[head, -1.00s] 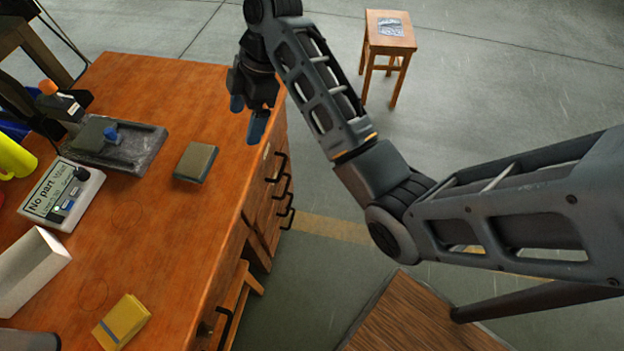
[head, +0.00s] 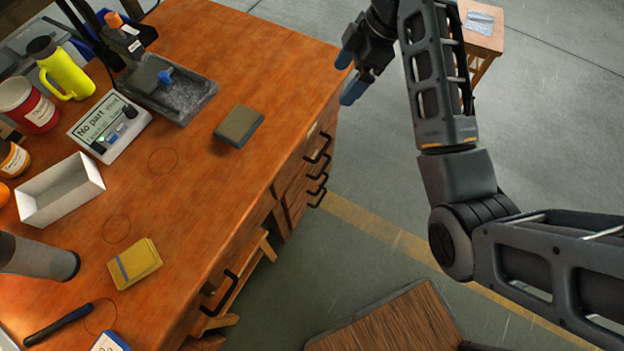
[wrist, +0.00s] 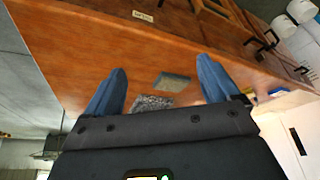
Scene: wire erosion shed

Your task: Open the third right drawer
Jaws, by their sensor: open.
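The wooden desk (head: 215,75) has a stack of drawers on its right side, with black bar handles one above another. The top handle (head: 318,147), the second handle (head: 318,175) and the third, lowest handle (head: 316,198) show at a steep angle. The drawers look closed. My gripper (head: 349,75) is open and empty, beside the desk's far right edge, beyond the handles and apart from them. In the wrist view its blue fingers (wrist: 160,85) are spread before the wooden desk, and a dark handle (wrist: 264,42) shows at upper right.
On the desktop are a grey-green block (head: 238,125), a white open box (head: 60,190), a yellow block (head: 134,263) and a display box (head: 108,127). Another drawer handle (head: 219,294) is nearer. A stool (head: 481,35) stands behind my arm. A brown wooden surface (head: 395,322) lies low at the front.

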